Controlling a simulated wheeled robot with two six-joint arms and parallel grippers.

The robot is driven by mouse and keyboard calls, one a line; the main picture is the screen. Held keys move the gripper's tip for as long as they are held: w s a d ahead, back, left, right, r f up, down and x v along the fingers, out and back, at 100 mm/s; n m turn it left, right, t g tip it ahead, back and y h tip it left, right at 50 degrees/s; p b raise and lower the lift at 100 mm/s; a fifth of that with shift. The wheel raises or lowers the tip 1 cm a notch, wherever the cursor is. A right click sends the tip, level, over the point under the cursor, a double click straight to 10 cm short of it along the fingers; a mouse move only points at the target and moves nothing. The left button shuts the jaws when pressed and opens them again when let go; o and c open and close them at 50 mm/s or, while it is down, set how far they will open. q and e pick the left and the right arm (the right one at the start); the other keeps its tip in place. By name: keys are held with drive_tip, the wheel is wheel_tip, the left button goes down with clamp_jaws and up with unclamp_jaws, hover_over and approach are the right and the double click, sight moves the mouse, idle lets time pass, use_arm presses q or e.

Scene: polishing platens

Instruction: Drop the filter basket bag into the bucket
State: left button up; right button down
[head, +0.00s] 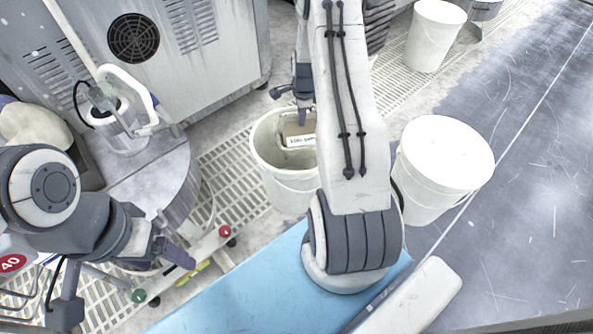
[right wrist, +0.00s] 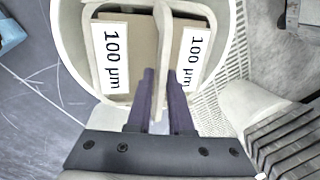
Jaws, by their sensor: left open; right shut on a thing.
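The filter basket bag, a pale frame with beige panels and "100 µm" labels (right wrist: 112,55), fills much of the right wrist view. In the head view the bag (head: 299,138) sits partly within the mouth of the open white bucket (head: 284,183). The bucket's rim (right wrist: 66,45) curves around the bag in the right wrist view. My right gripper (right wrist: 160,75) is shut on the bag's upright middle strip; in the head view it is above the bucket (head: 302,112). The bag's underside is hidden. My left gripper (head: 172,252) is open and empty at lower left, apart from the bucket.
A closed white bucket (head: 445,155) stands right of my right arm, another white bucket (head: 434,35) at the back. A metal cabinet (head: 170,50) is behind. A steel drum (head: 150,175) stands left, beside a blue surface (head: 255,285). Grated floor lies between.

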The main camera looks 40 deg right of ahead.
drive_tip(key=c, duration=0.7)
unclamp_jaws()
drive_tip(key=shift+c, duration=0.2)
wheel_tip(320, 180, up, 10)
drive_tip(key=s+p, duration=0.1)
drive_tip(key=p, duration=0.2)
drive_tip(key=shift+s+a+r+p, duration=0.2)
drive_tip(key=shift+s+a+p, duration=0.2)
drive_tip(key=shift+a, duration=0.05)
